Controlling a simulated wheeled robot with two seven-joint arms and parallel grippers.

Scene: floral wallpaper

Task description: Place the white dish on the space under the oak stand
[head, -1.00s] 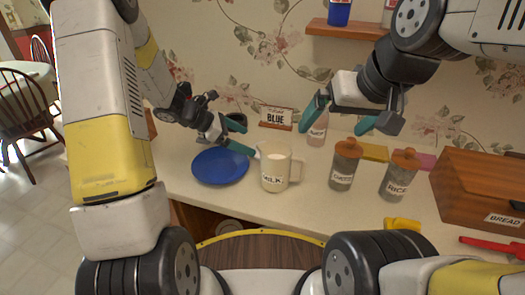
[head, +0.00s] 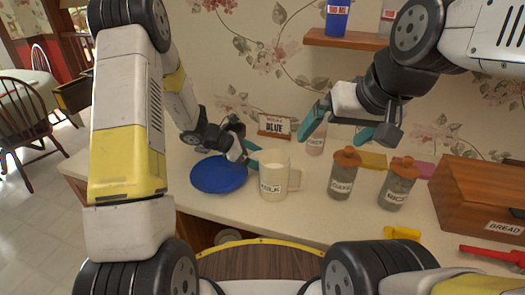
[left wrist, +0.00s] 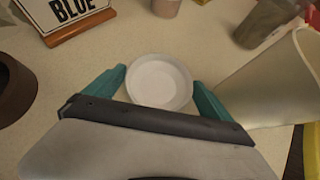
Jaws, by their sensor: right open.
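The white dish (left wrist: 160,80) is a small round bowl on the counter in the left wrist view. My left gripper (left wrist: 160,88) is open, one teal finger on each side of the dish; I cannot tell whether they touch it. In the head view my left gripper (head: 250,153) is behind the milk jug, and the dish is hidden there. My right gripper (head: 332,138) is open and empty above the counter, behind the jars. I cannot tell for sure which thing is the oak stand; a wooden-based BLUE sign (head: 275,126) stands at the wall.
A blue plate (head: 219,174) lies left of the milk jug (head: 273,177). Two orange-lidded jars (head: 342,175) (head: 398,185) and a wooden bread box (head: 480,192) are at right. A dark brown round object (left wrist: 14,88) is left of the dish. A wooden shelf (head: 345,40) is on the wall.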

